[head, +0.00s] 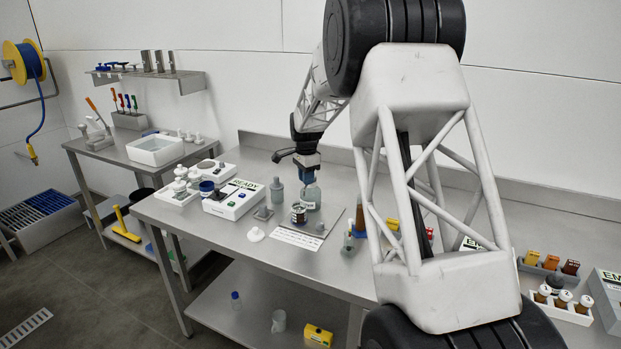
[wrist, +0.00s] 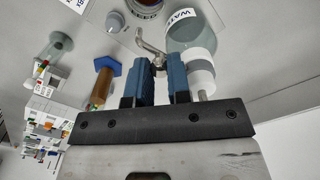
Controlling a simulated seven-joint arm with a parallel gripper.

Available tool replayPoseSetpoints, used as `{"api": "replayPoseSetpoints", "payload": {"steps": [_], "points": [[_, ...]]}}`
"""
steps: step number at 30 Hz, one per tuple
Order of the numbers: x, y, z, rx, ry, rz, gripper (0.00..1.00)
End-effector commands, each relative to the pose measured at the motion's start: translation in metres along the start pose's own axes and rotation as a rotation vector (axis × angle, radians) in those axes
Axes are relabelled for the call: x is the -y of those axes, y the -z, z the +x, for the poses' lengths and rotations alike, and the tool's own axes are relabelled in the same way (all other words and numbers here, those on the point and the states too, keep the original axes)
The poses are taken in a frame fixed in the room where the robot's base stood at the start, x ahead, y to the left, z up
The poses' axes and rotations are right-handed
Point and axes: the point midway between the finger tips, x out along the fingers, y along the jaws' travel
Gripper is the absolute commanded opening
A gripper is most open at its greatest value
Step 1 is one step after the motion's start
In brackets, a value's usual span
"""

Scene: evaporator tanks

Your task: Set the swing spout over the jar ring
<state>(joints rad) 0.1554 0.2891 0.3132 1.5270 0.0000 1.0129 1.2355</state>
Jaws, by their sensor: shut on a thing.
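The swing spout (wrist: 149,45) is a thin bent metal piece beside a clear tank (wrist: 198,28) with a WATER label. My gripper (wrist: 160,67) has its blue fingers shut on the spout's near end, and the free end reaches up and left in the wrist view. In the head view my gripper (head: 307,174) is low over the tank (head: 311,197), and hides the spout. A small round jar with a dark rim (head: 299,213) stands in front of the tank. It shows cut off at the top of the wrist view (wrist: 150,6); I cannot make out a separate jar ring.
A grey bottle (head: 277,190) and a white box marked READY (head: 234,199) stand left of the tank. A brown tube on a blue base (wrist: 103,82) and a clear flask (wrist: 60,45) are close by. A white label card (head: 298,238) lies in front.

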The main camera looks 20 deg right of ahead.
Motion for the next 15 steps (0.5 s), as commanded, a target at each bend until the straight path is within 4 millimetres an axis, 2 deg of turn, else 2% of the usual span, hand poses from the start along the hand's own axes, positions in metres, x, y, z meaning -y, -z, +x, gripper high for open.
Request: {"api": "replayPoseSetpoints", "payload": {"steps": [6,15], "points": [[0.0062,-0.0053,-0.0006,0.000,0.001,0.126,0.00],[0.0091,-0.0074,-0.0004,0.000,0.001,0.193,0.00]]}}
